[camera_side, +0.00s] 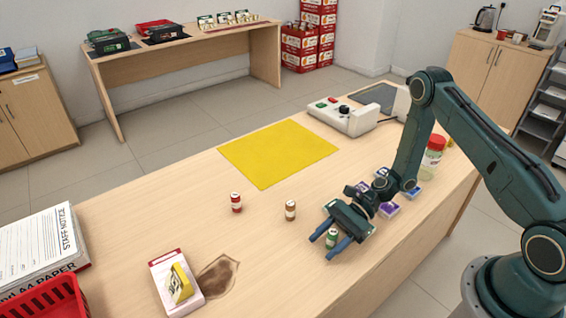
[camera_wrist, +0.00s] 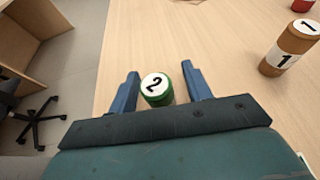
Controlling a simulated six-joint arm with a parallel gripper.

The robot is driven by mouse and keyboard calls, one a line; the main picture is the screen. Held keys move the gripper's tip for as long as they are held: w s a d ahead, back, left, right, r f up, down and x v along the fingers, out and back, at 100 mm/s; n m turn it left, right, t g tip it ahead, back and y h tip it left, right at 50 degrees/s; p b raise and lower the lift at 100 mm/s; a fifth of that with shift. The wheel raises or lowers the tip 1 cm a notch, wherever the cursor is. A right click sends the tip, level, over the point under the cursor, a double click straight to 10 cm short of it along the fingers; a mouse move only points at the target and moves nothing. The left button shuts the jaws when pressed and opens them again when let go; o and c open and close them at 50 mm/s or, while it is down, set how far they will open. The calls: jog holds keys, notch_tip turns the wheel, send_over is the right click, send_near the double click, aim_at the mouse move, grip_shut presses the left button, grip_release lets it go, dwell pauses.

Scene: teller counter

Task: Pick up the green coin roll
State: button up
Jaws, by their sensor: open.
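The green coin roll (camera_side: 331,238) stands upright on the counter, with a white top marked 2 in the wrist view (camera_wrist: 156,87). My gripper (camera_side: 324,247) is open, with its two blue fingers (camera_wrist: 160,84) on either side of the roll. The lower part of the roll is partly hidden by the gripper.
A brown coin roll (camera_side: 290,210) and a red coin roll (camera_side: 236,202) stand to the left. Purple and blue packs (camera_side: 388,208) and a red-lidded jar (camera_side: 431,158) are behind my gripper. A yellow mat (camera_side: 278,152) lies farther back. The counter's front edge is near.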

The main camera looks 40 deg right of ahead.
grip_shut()
dwell(0.3)
jog(key=shift+r, duration=0.1)
notch_tip(320, 180, up, 20)
dwell(1.1)
dwell(0.5)
